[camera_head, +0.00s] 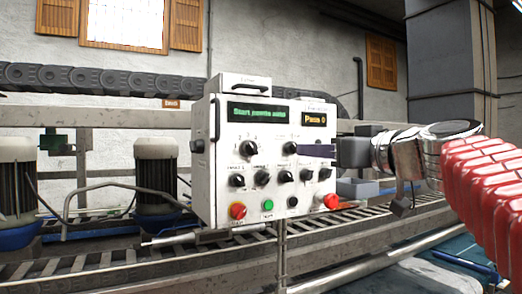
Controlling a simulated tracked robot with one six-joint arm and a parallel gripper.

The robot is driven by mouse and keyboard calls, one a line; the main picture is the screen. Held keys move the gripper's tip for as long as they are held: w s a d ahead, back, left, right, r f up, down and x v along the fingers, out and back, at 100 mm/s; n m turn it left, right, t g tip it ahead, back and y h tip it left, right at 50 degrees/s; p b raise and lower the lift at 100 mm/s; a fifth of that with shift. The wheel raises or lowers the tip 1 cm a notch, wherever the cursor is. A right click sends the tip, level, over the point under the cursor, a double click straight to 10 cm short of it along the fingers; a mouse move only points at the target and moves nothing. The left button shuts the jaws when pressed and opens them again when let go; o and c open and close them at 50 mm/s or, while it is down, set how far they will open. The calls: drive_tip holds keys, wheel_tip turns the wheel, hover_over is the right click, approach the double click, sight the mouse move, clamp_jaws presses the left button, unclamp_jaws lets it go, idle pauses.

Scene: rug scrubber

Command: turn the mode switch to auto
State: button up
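A white control box (213,170) faces me in the middle of the view. Its upper row has a black rotary knob (247,148) on the left and another black knob (290,148) on the right, beside my gripper's tip. A row of several smaller black knobs (259,179) runs below. The labels are too small to read, so I cannot tell which knob is the mode switch or where it points. My gripper (310,150) reaches in from the right in front of the panel, its dark fingers pointing left. I cannot tell whether it touches the right knob. It hides part of the panel.
The box has a green-text display (257,112) and an orange display reading "Pass 0" (315,119). Red buttons (238,211), (330,201) and a green button (268,204) line the bottom. A roller conveyor (100,263) and motors (156,180) stand behind and left.

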sight(293, 148)
drive_tip(key=x, duration=0.7)
drive_tip(key=shift+w, duration=0.3)
drive_tip(key=shift+a, duration=0.1)
drive_tip(key=shift+c, duration=0.7)
drive_tip(key=c, duration=0.9)
